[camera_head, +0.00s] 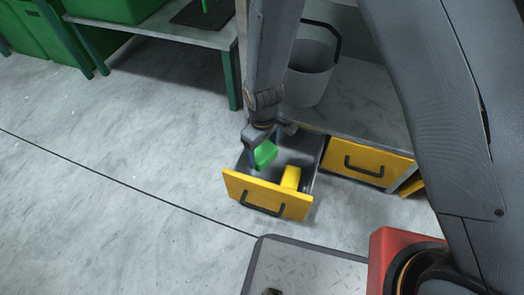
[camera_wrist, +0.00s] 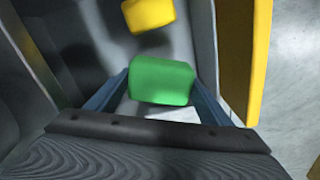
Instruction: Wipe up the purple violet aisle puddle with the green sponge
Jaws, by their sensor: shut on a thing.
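The green sponge (camera_head: 265,154) is held by my gripper (camera_head: 257,150) over the open yellow-fronted drawer (camera_head: 266,192). In the wrist view the green sponge (camera_wrist: 161,80) sits between the two blue-grey fingers of my gripper (camera_wrist: 160,88), which are shut on it. It appears at or just above the drawer's inside; I cannot tell whether it touches the bottom. A yellow sponge-like block (camera_head: 291,177) lies in the drawer, and it also shows in the wrist view (camera_wrist: 149,14). No purple puddle shows in either view.
A grey bucket (camera_head: 310,72) with a black handle stands on the cabinet. A shut yellow drawer (camera_head: 367,161) is beside the open one. A workbench (camera_head: 165,27) with green legs and green bins (camera_head: 30,40) are at the upper left. The grey floor (camera_head: 110,190) at left is clear.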

